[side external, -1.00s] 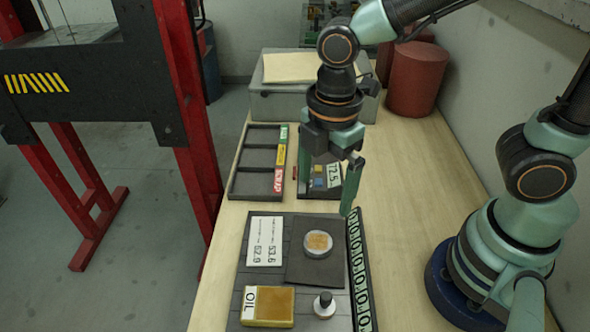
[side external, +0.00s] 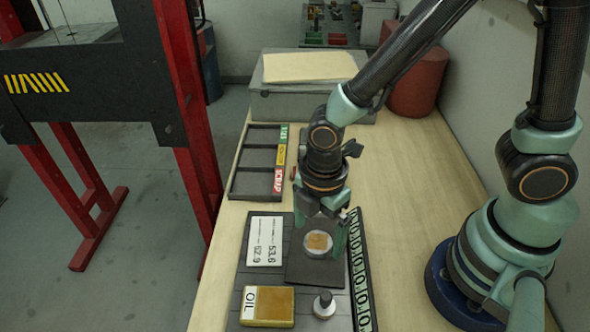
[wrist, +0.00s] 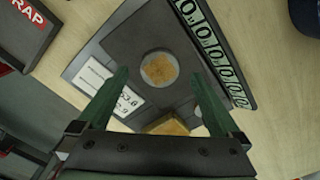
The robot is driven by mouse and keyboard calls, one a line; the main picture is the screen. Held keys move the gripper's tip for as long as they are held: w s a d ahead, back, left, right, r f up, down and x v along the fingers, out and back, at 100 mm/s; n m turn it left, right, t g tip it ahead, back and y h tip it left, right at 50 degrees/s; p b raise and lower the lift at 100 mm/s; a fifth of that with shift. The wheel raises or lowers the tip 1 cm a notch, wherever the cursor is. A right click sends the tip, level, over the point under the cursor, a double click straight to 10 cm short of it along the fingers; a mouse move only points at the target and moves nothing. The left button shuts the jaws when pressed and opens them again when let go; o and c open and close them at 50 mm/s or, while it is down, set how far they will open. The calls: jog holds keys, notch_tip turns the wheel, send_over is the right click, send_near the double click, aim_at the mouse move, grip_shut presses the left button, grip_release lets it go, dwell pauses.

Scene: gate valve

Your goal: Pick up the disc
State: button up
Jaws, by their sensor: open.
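The disc (side external: 318,243) is round with a pale metal rim and a tan, rust-like face. It lies flat on a dark square pad (side external: 301,275) on the grey work mat. My gripper (side external: 325,228) is open and empty, just above and behind the disc in the side view. In the wrist view the disc (wrist: 159,69) shows beyond and between my two green fingers (wrist: 163,80). The fingers appear apart from it. How high the tips are above the pad is hard to tell.
A white card with numbers (side external: 265,241) lies left of the pad. A yellow OIL box (side external: 267,306) and a small dark-knobbed stamp-like piece (side external: 324,305) stand in front. A numbered strip (side external: 360,270) edges the mat's right. A three-compartment tray (side external: 238,165) lies behind; bare table is right.

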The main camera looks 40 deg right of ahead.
jog(key=shift+f, duration=1.05)
jog(key=shift+c, duration=0.3)
jog(key=c, duration=1.5)
grip_shut()
jog(key=shift+r, duration=0.2)
